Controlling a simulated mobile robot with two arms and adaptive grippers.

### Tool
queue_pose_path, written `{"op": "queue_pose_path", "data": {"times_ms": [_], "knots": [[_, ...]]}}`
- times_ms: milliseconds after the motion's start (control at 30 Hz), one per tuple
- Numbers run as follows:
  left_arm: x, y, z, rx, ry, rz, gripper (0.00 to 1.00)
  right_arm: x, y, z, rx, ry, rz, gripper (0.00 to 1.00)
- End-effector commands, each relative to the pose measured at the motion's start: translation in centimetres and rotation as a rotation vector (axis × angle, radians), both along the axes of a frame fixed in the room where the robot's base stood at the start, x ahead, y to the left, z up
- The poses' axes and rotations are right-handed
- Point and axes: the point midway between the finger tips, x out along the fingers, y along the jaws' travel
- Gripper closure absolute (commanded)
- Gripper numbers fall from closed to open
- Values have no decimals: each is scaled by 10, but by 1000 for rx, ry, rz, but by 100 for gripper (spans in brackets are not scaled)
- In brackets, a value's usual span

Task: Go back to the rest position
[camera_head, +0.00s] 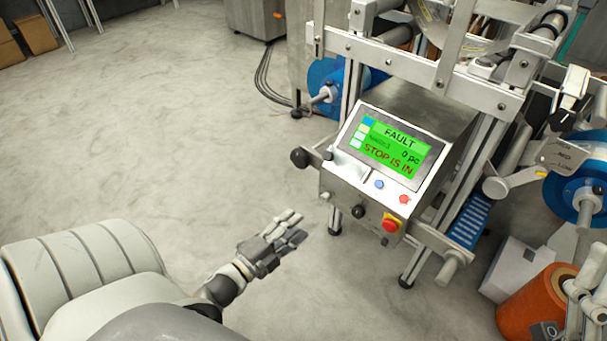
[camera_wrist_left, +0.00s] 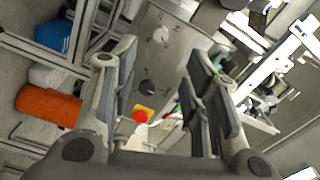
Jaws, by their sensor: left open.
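My left gripper (camera_head: 297,227) is open and empty over the bare floor, to the left of the machine's control box (camera_head: 345,190). Its fingers point toward the machine and touch nothing that I can see. In the left wrist view the two sets of fingers (camera_wrist_left: 160,90) stand apart, with the box's grey face, knobs and red stop button visible between them. I cannot make out my right gripper in either view.
The control box screen (camera_head: 390,147) reads "FAULT" and "STOP IS IN". A red stop button on yellow (camera_head: 391,224) sits on its front. The metal machine frame fills the right side. An orange roll (camera_head: 530,303) stands at lower right. The floor (camera_head: 180,130) at left is clear.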

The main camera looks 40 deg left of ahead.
Motion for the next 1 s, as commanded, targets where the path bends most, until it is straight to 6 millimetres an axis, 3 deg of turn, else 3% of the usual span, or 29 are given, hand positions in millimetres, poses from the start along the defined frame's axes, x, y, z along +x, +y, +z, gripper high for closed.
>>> {"op": "queue_pose_path", "data": {"times_ms": [200, 767, 867, 967, 1000], "knots": [[-10, 1, 0, 0, 0, 0, 57, 0, 0, 0, 0, 0, 0, 39], [-9, -2, 3, -8, -7, -4, 57, 0, 0, 0, 0, 0, 0, 39], [-1, -16, 22, -64, -49, -27, 57, 0, 0, 0, 0, 0, 0, 39], [13, -48, 64, -191, -137, -84, 57, 0, 0, 0, 0, 0, 0, 39], [17, -64, 86, -260, -181, -116, 57, 0, 0, 0, 0, 0, 0, 39]]}}
